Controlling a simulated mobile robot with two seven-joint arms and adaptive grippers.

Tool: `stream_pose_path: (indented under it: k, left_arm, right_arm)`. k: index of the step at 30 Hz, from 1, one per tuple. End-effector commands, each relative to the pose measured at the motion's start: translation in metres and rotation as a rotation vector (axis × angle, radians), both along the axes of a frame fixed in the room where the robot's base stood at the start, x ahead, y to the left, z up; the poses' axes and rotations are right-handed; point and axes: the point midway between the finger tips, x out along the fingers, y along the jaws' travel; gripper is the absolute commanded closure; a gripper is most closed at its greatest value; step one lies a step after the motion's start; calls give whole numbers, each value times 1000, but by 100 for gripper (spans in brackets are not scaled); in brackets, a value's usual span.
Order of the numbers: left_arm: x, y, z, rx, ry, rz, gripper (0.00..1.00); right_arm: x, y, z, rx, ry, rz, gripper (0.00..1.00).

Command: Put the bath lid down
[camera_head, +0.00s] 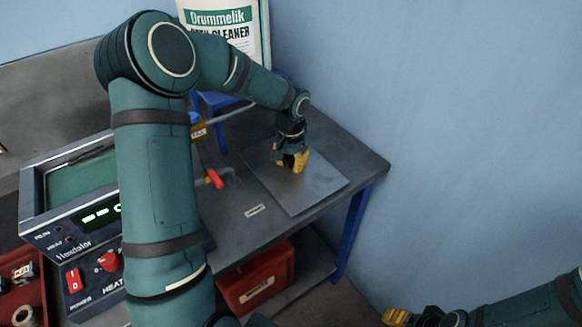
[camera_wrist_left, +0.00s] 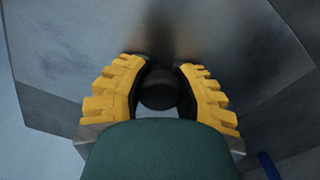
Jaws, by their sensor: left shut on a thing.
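The bath lid (camera_head: 318,188) is a flat grey metal plate over the right end of the bench. It also fills much of the left wrist view (camera_wrist_left: 225,35). My left gripper (camera_head: 292,163) points down at the lid's middle, its yellow fingers shut on the round black knob (camera_wrist_left: 158,92). I cannot tell whether the lid touches the bench top or hangs just above it. The bath (camera_head: 85,178), partly behind my left arm, has its top uncovered. My right gripper (camera_head: 396,316) shows only in part at the bottom edge; its opening is unclear.
The grey bench (camera_head: 350,153) ends close to the lid's right side. A red clamp-like part (camera_head: 214,179) and a small label (camera_head: 255,211) are left of the lid. A white cleaner container (camera_head: 262,40) stands behind. A red box (camera_head: 255,280) is on the lower shelf.

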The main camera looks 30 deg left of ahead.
Motion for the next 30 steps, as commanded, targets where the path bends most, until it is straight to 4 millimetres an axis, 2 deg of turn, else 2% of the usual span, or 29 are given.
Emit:
stream_pose_path:
  k: [11, 24, 30]
  left_arm:
    - [1, 0, 8, 1, -4, 0, 100]
    - [1, 0, 84, 2, -6, 0, 100]
    - [1, 0, 100, 0, -3, 1, 100]
  right_arm:
    - [0, 0, 2, 0, 1, 0, 40]
    - [-1, 0, 18, 0, 3, -1, 40]
    - [0, 0, 21, 0, -1, -4, 40]
